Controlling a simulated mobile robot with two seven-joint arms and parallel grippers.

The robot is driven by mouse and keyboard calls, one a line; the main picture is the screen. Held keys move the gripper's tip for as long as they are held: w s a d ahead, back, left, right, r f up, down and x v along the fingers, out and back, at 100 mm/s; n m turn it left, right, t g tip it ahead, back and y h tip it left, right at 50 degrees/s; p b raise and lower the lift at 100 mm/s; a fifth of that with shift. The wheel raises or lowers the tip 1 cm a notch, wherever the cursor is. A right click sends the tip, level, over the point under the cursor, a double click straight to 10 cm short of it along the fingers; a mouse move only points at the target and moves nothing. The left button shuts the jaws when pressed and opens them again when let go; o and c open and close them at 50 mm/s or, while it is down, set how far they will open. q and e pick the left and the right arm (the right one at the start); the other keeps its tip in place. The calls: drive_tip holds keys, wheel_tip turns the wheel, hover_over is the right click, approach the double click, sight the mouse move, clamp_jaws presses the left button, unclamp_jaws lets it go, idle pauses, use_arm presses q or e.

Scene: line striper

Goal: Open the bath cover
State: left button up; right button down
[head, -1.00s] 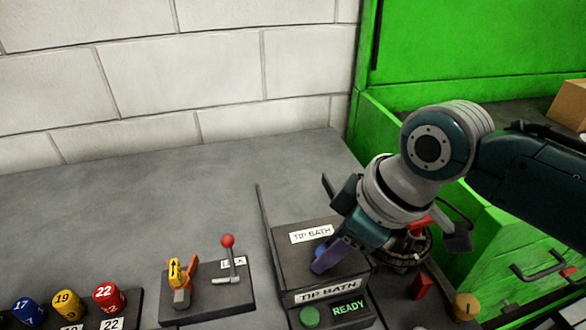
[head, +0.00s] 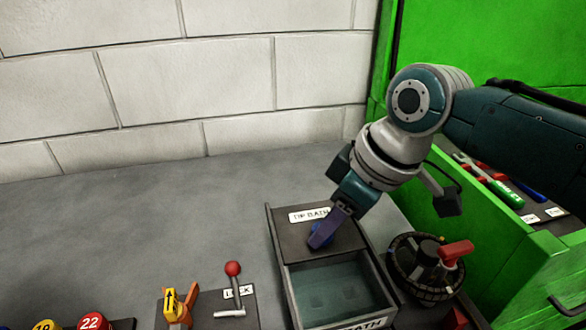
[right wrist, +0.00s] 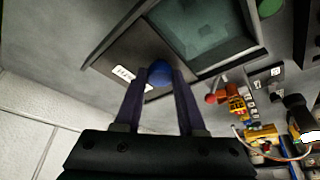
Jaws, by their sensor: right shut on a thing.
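The dark grey bath cover (head: 293,243), with a white label, lies over the back part of the bath box (head: 287,293). In front of it the box is open, showing a teal-grey interior (head: 335,288). The cover bears a blue knob (head: 316,229). My right gripper (head: 320,240) reaches down from the right and is shut on this knob. In the right wrist view, the purple fingers of my right gripper (right wrist: 160,78) hold the blue knob (right wrist: 158,70) from both sides. My left gripper is out of view.
A red-balled lever (head: 232,269) labelled LOCK stands left of the bath. A black round device with a red handle (head: 457,252) stands close on its right. A green cabinet with an open drawer (head: 480,245) is further right. The grey bench behind is clear.

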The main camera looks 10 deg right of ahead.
drive_tip(key=shift+s, duration=0.1)
drive_tip(key=c, duration=0.5)
unclamp_jaws()
drive_tip(key=p+v, duration=0.1)
drive_tip(key=v, duration=0.9)
